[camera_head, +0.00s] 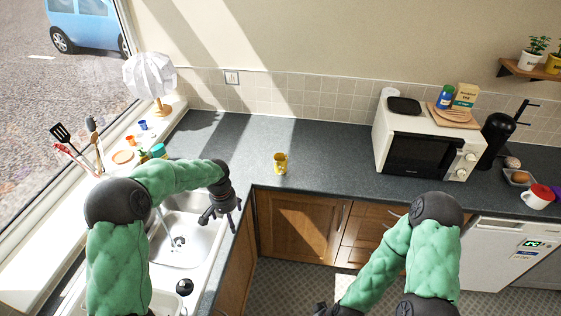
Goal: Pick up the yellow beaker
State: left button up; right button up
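The yellow beaker (281,168) stands upright on the dark grey worktop (330,165) in the corner, near the front edge, partly in sunlight. My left gripper (222,221) points down over the right rim of the sink. It is open and empty, to the left of the beaker, nearer to me and clearly apart from it. My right gripper (322,310) is low at the bottom edge, in front of the cabinets and far from the beaker. It is mostly cut off, so its fingers cannot be made out.
The sink (180,240) with its tap lies below my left arm. A white microwave (425,145) with things on top stands to the right. A red and white mug (537,197) is farther right. Utensils and small cups line the window sill at left. Worktop around the beaker is clear.

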aim_at(279, 160)
jog(key=i+l, duration=0.45)
jog(key=i+l+z, duration=0.1)
jog(key=i+l, duration=0.35)
jog(key=i, duration=0.2)
jog(key=i+l, duration=0.4)
jog(key=i, duration=0.15)
jog(key=k+z, duration=0.05)
